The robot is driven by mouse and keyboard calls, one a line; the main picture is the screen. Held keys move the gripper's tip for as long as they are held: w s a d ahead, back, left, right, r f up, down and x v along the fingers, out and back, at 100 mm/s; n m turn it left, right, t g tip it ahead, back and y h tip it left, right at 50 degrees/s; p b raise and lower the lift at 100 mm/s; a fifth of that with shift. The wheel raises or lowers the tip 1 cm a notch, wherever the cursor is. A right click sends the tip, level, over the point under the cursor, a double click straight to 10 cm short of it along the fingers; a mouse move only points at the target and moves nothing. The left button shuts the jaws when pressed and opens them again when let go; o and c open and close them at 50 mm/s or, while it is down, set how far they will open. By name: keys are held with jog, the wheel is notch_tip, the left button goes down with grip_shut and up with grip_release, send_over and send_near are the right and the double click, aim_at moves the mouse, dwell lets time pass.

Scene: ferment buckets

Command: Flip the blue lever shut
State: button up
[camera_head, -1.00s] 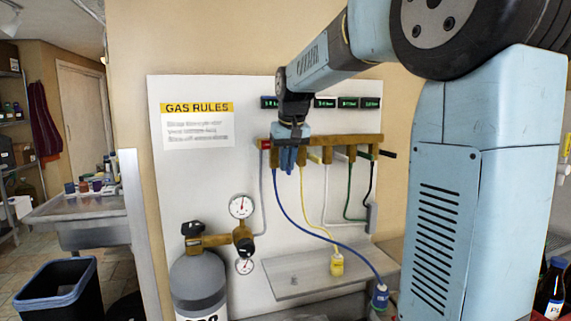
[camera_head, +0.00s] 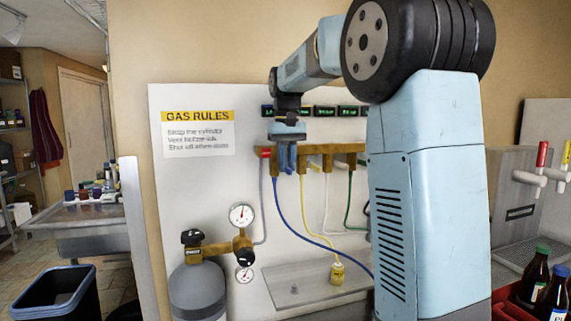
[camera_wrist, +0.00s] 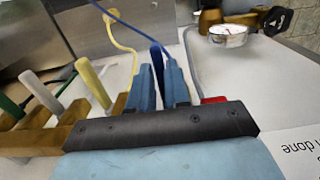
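The brass manifold (camera_head: 315,149) on the white wall panel carries a row of coloured levers. The blue lever (camera_wrist: 157,58) stands up between the two blue-grey fingers of my gripper (camera_wrist: 161,78) in the wrist view. Only a narrow gap shows between the fingers, and whether both press on the lever is not clear. In the head view my gripper (camera_head: 287,157) is at the manifold's left end, hiding most of the blue lever. A blue hose (camera_head: 290,218) runs down from there.
A red part (camera_head: 264,152) is just left of my gripper. Yellow (camera_wrist: 93,83), white (camera_wrist: 40,91) and green (camera_wrist: 11,106) levers stand beside it. A gas cylinder (camera_head: 197,290) with gauges (camera_head: 241,215) is lower left. Bottles (camera_head: 552,295) stand at the right.

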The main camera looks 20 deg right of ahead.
aim_at(287, 167)
jog(key=o, duration=0.4)
jog(key=shift+c, duration=0.2)
jog(key=shift+r, duration=0.1)
notch_tip(287, 167, up, 13)
jog(key=shift+r, duration=0.2)
dwell(0.5)
jog(key=s+f+t, duration=0.2)
jog(key=s+f, duration=1)
jog(key=s, duration=0.3)
jog(key=s+f+t, duration=0.3)
jog(key=s+f, duration=1)
jog(key=s, duration=0.2)
jog(key=shift+t, duration=0.3)
